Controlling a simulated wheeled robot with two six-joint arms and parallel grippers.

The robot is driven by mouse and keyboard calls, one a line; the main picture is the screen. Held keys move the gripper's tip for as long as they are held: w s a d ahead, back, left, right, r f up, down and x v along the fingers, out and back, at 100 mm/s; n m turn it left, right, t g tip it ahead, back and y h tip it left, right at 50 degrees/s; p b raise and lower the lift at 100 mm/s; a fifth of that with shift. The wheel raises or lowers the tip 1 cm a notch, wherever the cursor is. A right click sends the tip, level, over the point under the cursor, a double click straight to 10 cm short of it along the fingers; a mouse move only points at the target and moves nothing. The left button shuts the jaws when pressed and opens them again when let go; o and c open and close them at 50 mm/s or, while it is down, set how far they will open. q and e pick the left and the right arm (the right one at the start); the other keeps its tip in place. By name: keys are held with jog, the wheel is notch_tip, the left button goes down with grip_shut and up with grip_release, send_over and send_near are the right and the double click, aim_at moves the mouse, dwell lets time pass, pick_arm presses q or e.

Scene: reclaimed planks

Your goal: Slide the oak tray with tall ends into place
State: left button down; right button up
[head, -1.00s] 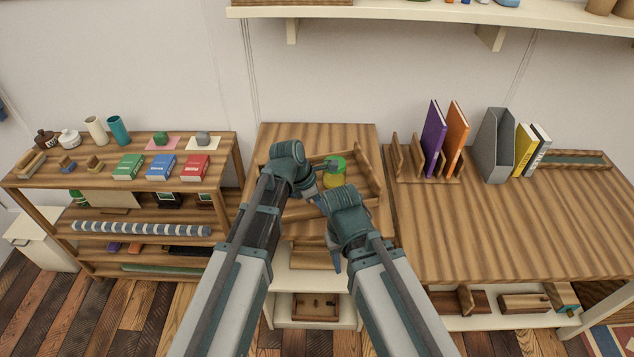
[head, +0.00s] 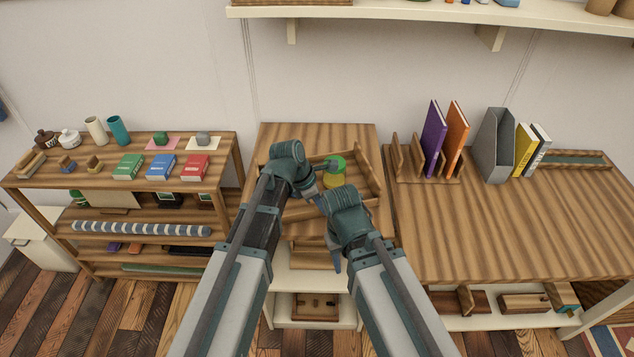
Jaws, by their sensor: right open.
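The oak tray (head: 369,182) sits on the middle wooden table, with a raised end showing at its right. My arms cover much of its front and left. A yellow jar with a green top (head: 335,170) stands within the tray's outline. My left gripper (head: 312,186) is over the left part of the tray; its fingers are mostly hidden, so I cannot tell whether it is open or touching anything. My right gripper (head: 335,257) points down at the tray's front side, in front of the table edge. It is open, and I see nothing held in it.
A low shelf (head: 217,150) with books and jars stands at the left. On the right table (head: 500,230) are a purple book (head: 434,140) and an orange book (head: 456,138) in a rack, and a grey file holder (head: 493,150). That table's front is clear. A wall shelf (head: 420,12) hangs above.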

aim_at(323, 157)
pick_arm(q)
jog(key=shift+w, duration=10.05)
jog(key=c, duration=0.7)
grip_release()
jog(key=shift+r, duration=0.1)
jog(key=p+v, duration=0.6)
jog(key=v, duration=0.1)
jog(key=o, duration=0.6)
